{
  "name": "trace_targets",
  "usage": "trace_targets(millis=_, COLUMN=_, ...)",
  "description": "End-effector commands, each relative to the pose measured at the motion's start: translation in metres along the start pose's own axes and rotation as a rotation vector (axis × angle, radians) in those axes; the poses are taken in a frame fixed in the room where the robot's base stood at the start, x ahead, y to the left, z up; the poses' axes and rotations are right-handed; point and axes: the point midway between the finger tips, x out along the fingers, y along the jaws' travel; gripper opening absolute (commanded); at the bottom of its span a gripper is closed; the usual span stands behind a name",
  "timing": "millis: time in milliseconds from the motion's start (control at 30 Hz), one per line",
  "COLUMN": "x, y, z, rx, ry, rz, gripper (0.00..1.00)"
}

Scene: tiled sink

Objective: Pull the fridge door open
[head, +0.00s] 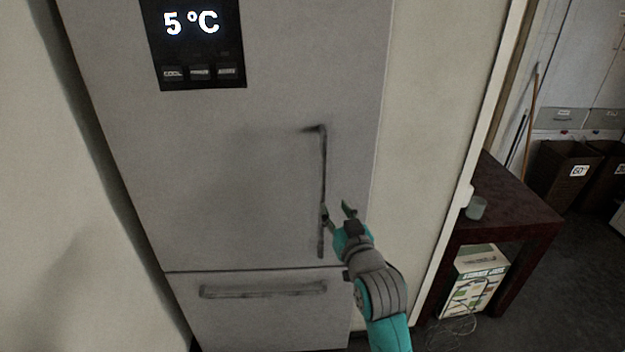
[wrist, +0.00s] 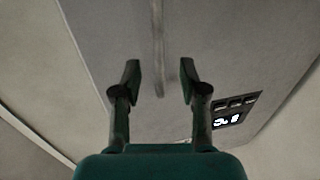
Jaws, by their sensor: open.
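The fridge door (head: 230,170) is a grey panel, shut against its frame. Its handle (head: 323,180) is a thin dark vertical bar near the door's right edge. My gripper (head: 337,211) is at the lower half of the handle, with its fingers spread. In the wrist view, the open fingers of my gripper (wrist: 160,82) stand on either side of the handle (wrist: 158,45), with gaps to it on both sides. I cannot tell how far the bar reaches in between the fingertips.
A display (head: 192,40) reading 5 °C is at the top of the door. A lower drawer (head: 262,310) has a horizontal handle (head: 263,290). To the right stand a dark red table (head: 500,205) with a cup (head: 476,208), a box (head: 474,280) and brown bins (head: 563,175).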

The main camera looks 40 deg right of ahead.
Motion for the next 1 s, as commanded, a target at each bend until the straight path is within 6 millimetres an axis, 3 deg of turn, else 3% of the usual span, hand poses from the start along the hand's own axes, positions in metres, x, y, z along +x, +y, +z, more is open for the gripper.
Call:
trace_targets(millis=267, x=0.017, y=0.005, z=-0.011, rx=0.0, ry=0.006, rz=0.009, gripper=0.43)
trace_targets(millis=700, x=0.089, y=0.005, z=-0.011, rx=0.0, ry=0.005, rz=0.008, gripper=0.43)
trace_targets(millis=1000, x=0.113, y=0.006, z=-0.011, rx=0.0, ry=0.006, rz=0.008, gripper=0.43)
